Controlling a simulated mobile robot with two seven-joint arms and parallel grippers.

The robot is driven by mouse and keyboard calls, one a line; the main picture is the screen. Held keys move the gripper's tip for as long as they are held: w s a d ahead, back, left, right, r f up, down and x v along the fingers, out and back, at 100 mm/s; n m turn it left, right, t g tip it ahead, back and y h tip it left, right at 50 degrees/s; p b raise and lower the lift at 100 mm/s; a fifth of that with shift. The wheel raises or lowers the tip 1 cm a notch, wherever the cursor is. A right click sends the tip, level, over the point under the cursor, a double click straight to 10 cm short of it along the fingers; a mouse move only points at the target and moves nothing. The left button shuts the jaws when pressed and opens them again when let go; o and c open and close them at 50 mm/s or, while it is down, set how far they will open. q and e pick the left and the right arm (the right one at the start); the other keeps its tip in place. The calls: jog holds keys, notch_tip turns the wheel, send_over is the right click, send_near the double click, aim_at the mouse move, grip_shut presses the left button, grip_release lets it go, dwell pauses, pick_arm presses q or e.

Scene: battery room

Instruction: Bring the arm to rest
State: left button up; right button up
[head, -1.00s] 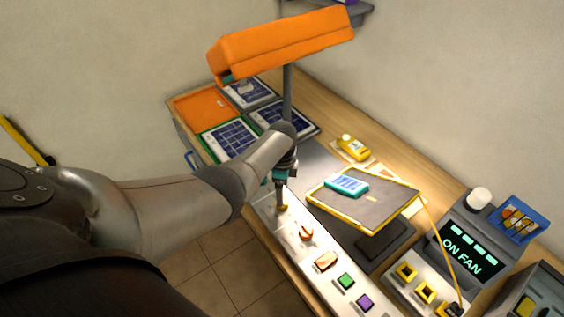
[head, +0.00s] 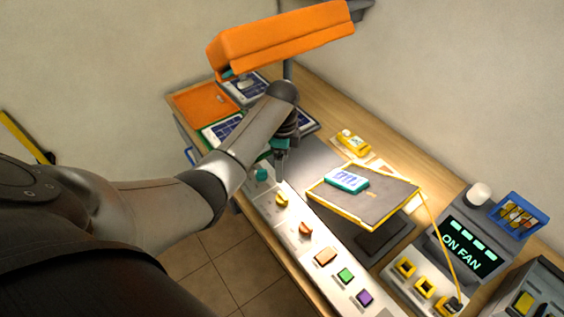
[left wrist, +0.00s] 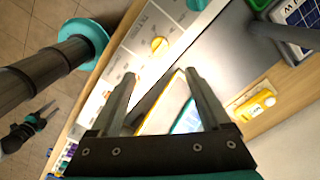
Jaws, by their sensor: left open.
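My left arm comes in from the left in the head view. My left gripper (head: 281,172) is open and empty above the strip of controls along the bench's front edge. It points down near a yellow knob (head: 281,200) and a teal knob (head: 261,174), apart from both as far as I can see. In the left wrist view the open fingers (left wrist: 160,76) have nothing between them, and the yellow knob (left wrist: 158,45) lies beyond them. My right gripper (left wrist: 46,112) shows small at the lower left of that view, over the floor; its jaw opening is unclear.
An orange lamp (head: 281,40) overhangs the bench. A tilted board (head: 385,200) carries a teal device (head: 346,179). A yellow meter (head: 353,141) lies behind it. A display unit (head: 470,240) reads "ON FAN". Open floor (head: 220,275) lies in front of the bench.

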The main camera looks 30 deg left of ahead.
dwell(0.5)
pick_arm(q)
jog(key=s+d+f+n+t, duration=0.1)
jog(key=s+d+f+n, duration=0.15)
jog(key=s, duration=0.35)
jog(key=s+d+f+n+t, duration=0.1)
jog(key=s+d+n, duration=0.1)
jog(key=s+d, duration=0.25)
jog(key=s+d+r+n+t, duration=0.1)
jog(key=s+d+r+n, duration=0.2)
jog(key=s, duration=0.4)
jog(key=s+d+r+n+t, duration=0.1)
jog(key=s+r+n, duration=0.25)
jog(key=s, duration=0.35)
notch_tip(320, 180, down, 32)
jog(key=s+g+b, duration=0.1)
jog(key=g+b, duration=0.1)
jog(key=b, duration=1)
jog(key=s+a+f+b, duration=0.1)
jog(key=s+f+b, duration=0.3)
jog(key=f, duration=0.5)
jog(key=s+f+b, duration=0.3)
jog(key=s+f, duration=0.4)
jog(key=f, duration=0.2)
jog(key=s+a+f+g+b, duration=0.1)
jog(key=s+f+b, duration=0.3)
jog(key=f, duration=0.5)
jog(key=shift+s+a+b, duration=0.35)
jog(key=shift+s, duration=0.3)
